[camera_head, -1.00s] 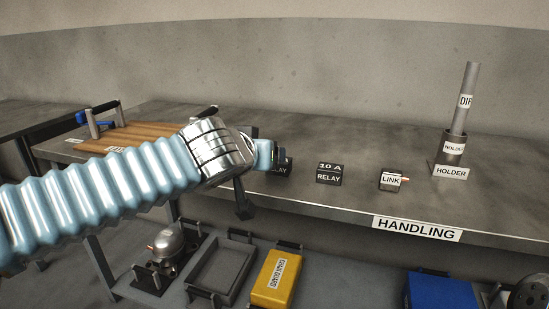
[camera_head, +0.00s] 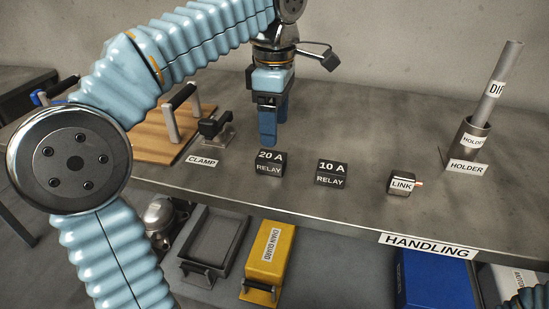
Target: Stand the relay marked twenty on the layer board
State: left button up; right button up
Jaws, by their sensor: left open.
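The relay marked 20 A (camera_head: 270,163) is a small black block standing on the handling table, with white lettering on its top and front. My left gripper (camera_head: 268,140) points down just behind and above this relay, its blue fingers open and empty. I cannot tell whether the fingertips touch the relay. The wooden layer board (camera_head: 150,148) lies on the table to the left, with an upright black-topped handle on it, partly hidden by my left arm. My right gripper is not in view.
A similar 10 A relay (camera_head: 331,173) stands just right. A clamp (camera_head: 215,128), a link block (camera_head: 401,184) and a holder (camera_head: 472,139) with a leaning rod are also on the table. Below the front edge are an empty tray (camera_head: 212,247), a yellow chain guard (camera_head: 267,255) and a blue box (camera_head: 434,281).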

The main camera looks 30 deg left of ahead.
aim_at(271, 156)
pick_arm(q)
notch_tip(271, 156, down, 3)
jog(key=shift+f, duration=0.1)
jog(key=f, duration=0.5)
jog(key=shift+s+a+b, duration=0.15)
jog(key=shift+s+b, duration=0.25)
jog(key=c, duration=1.2)
jog(key=shift+o, duration=0.2)
jog(key=shift+r, duration=0.1)
notch_tip(271, 156, up, 3)
jog(key=s+d+r, duration=0.7)
jog(key=s+r, duration=0.3)
jog(key=s, duration=0.2)
